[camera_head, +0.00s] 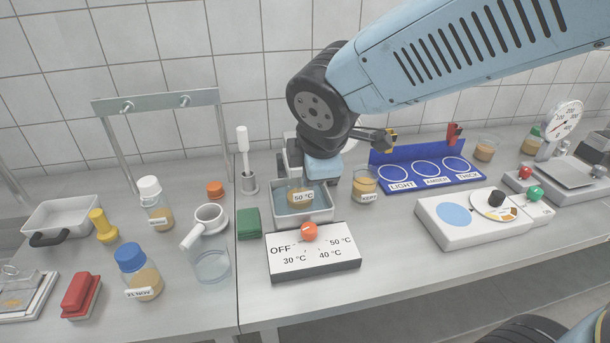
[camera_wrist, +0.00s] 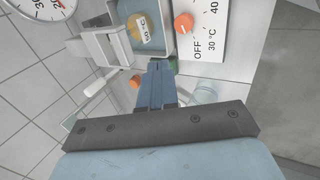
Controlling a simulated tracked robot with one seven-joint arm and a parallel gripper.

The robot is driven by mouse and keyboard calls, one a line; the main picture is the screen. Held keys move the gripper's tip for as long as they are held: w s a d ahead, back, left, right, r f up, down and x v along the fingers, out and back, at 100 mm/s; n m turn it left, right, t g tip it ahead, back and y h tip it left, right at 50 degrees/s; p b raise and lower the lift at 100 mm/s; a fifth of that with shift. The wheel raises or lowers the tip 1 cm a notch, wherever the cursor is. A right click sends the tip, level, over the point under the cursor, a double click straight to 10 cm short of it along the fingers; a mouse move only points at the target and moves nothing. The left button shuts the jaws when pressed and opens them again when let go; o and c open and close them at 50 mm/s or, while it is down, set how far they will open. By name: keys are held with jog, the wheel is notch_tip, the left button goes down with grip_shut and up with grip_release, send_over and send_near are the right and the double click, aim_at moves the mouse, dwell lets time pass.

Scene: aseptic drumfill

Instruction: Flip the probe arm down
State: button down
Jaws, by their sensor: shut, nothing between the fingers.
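The water bath (camera_head: 318,217) is a pale tray of bluish water with a jar tagged 50 °C (camera_head: 299,195) in it; the bath also shows in the wrist view (camera_wrist: 126,9). A white bracket-like part (camera_wrist: 97,48) stands at the bath's back edge; it may carry the probe arm, but I cannot tell its pose. In the head view my wrist largely hides this area. My gripper (camera_wrist: 157,66) is shut and empty. In the head view it points down over the back of the bath, close to the white part; contact cannot be told.
A control box (camera_head: 312,262) with an orange knob stands in front of the bath. A jar tagged KEPT (camera_head: 364,186) stands to its right, before the blue colour board (camera_head: 427,174). A green block (camera_head: 248,223) and white brush (camera_head: 243,150) stand left. A round dial (camera_wrist: 40,6) is near.

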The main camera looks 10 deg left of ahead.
jog(key=shift+s+d+r, duration=0.2)
jog(key=shift+s+r, duration=0.1)
jog(key=shift+s, duration=0.2)
jog(key=shift+s+d+r, duration=0.15)
jog(key=shift+s+r, duration=0.15)
jog(key=shift+s, duration=0.2)
jog(key=d+r+m+h, duration=0.1)
jog(key=d+r+m, duration=0.2)
jog(key=d+m, duration=0.8)
jog(key=s+d+r+m+h, duration=0.1)
jog(key=d+r+m, duration=0.2)
jog(key=d+m, duration=0.8)
jog(key=d, duration=0.7)
jog(key=shift+s+d, duration=0.15)
jog(key=shift+d, duration=0.15)
